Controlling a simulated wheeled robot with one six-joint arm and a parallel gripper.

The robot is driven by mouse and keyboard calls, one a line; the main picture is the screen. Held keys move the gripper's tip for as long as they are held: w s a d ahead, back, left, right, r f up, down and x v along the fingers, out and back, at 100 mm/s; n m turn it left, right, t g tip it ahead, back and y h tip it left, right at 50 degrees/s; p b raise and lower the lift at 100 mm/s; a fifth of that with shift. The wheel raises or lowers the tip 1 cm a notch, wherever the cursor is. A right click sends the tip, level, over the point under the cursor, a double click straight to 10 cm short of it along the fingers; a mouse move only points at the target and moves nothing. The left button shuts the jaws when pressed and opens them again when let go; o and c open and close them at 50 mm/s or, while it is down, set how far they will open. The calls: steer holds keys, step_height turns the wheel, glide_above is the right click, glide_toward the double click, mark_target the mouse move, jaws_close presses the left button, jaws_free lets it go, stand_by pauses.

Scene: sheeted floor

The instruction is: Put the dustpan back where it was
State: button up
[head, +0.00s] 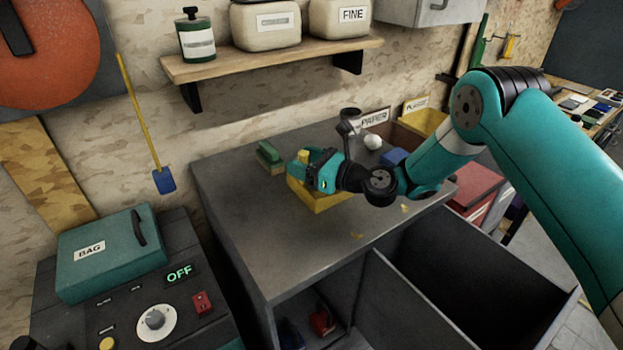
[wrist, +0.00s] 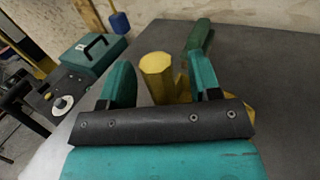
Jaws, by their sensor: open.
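The yellow dustpan (head: 322,202) lies on the grey bench top (head: 235,205), partly hidden by my gripper (head: 306,170). In the wrist view its thick yellow handle (wrist: 156,70) stands between the two teal fingers of my gripper (wrist: 162,78). The fingers are apart and open, one on each side of the handle. I cannot tell whether either one touches it. Part of the yellow pan shows behind the right finger in the wrist view.
A green brush (head: 270,157) lies just behind the dustpan, by the wall. A blue block (head: 394,157) and a white ball (head: 373,142) are to the right. Open dark bins (head: 455,270) lie in front. A shelf (head: 270,60) overhangs the back. The bench's left part is clear.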

steer(key=shift+x, duration=0.85)
jaws_close()
steer(key=shift+r, duration=0.15)
